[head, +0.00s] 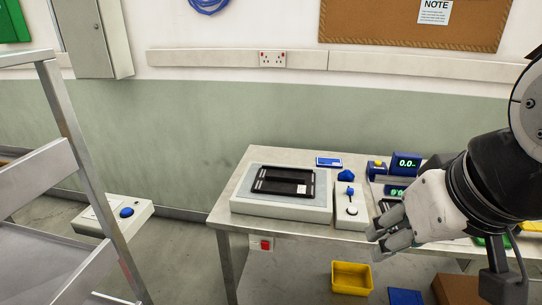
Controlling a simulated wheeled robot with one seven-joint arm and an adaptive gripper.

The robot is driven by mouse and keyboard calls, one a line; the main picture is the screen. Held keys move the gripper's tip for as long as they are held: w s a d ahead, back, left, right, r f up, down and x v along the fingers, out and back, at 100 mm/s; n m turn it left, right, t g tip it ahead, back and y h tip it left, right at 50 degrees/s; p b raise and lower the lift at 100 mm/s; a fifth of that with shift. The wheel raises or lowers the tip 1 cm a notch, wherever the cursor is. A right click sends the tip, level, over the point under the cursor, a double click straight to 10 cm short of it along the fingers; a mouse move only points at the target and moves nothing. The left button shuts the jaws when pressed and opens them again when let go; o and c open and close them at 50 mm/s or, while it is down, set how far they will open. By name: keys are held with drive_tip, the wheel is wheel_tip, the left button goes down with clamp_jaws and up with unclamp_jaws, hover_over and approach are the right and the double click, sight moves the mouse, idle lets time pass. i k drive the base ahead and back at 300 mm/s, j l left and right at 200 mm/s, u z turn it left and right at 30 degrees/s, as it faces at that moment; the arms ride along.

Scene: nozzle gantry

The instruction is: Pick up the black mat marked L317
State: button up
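A black rectangular mat (282,181) lies flat on a grey-topped, pale block (312,206) at the left end of the table. It has pale markings at its ends, too small to read, so I cannot confirm L317. My gripper (376,241) is to the right of the mat and apart from it, in front of the table's right part. Its fingers point left, and nothing shows held in them. I cannot tell how far apart the fingers are. Another dark item (389,204) shows partly behind my gripper.
Beside the block stands a pale unit with a blue knob (347,192). Behind are a blue card (329,162) and a display reading 0.0 (406,165). A yellow bin (352,276) is on the floor. A metal rack (85,160) stands at left.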

sight(270, 181)
drive_tip(key=i+j+z, duration=0.15)
drive_tip(key=i, duration=0.3)
drive_tip(key=i+j+z, duration=0.2)
drive_tip(key=i+j, duration=0.15)
drive_tip(key=i, duration=0.15)
drive_tip(key=i+j+z, duration=0.15)
drive_tip(key=i+j, duration=0.15)
drive_tip(key=i, duration=0.1)
